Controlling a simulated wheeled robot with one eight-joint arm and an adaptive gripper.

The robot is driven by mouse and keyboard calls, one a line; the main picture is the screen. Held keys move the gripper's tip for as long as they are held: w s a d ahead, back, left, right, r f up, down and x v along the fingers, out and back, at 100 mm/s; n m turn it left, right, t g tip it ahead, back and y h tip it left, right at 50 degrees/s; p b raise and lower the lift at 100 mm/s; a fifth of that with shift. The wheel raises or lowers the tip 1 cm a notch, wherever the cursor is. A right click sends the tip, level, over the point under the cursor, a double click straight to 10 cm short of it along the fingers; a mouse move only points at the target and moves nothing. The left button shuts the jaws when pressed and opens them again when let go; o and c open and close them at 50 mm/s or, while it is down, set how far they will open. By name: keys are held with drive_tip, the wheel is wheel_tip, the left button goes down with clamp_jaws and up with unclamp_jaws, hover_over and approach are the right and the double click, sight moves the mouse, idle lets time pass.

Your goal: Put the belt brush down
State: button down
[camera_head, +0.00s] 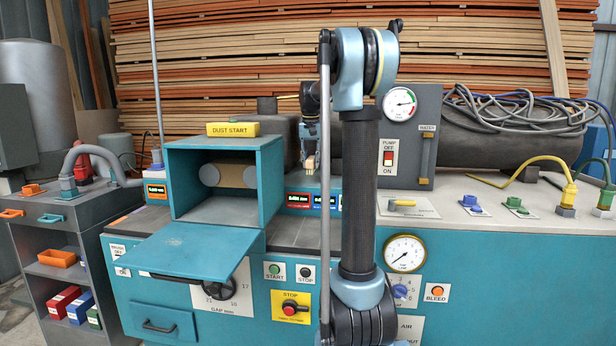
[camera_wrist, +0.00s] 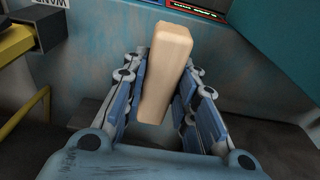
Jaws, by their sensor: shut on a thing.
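The belt brush shows in the wrist view as a pale wooden block (camera_wrist: 166,65), long and slightly tilted, between the two blue fingers of my gripper (camera_wrist: 165,95). The fingers are shut on its sides. The brush appears to be above the bench top, in front of a row of small displays. Any bristles are hidden, and I cannot tell whether it touches anything below.
The teal box (camera_head: 183,187) with its lowered flap (camera_head: 185,246) and the yellow DUST START block (camera_head: 232,129) stand left of my gripper. Small displays (camera_head: 299,201) are below it. A grey pump panel (camera_head: 427,143) stands to the right. Grey bench top (camera_head: 294,232) is bare in front.

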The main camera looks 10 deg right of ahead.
sight(311, 172)
drive_tip(key=shift+f, duration=2.3)
drive_tip(key=c, duration=1.3)
unclamp_jaws()
drive_tip(key=shift+f, duration=0.1)
drive_tip(key=r, duration=0.4)
drive_tip(key=s+r, duration=0.1)
drive_tip(key=r, duration=0.7)
drive_tip(key=shift+s+a+r, duration=0.1)
drive_tip(key=shift+s+a, duration=0.15)
drive_tip(key=shift+s, duration=0.05)
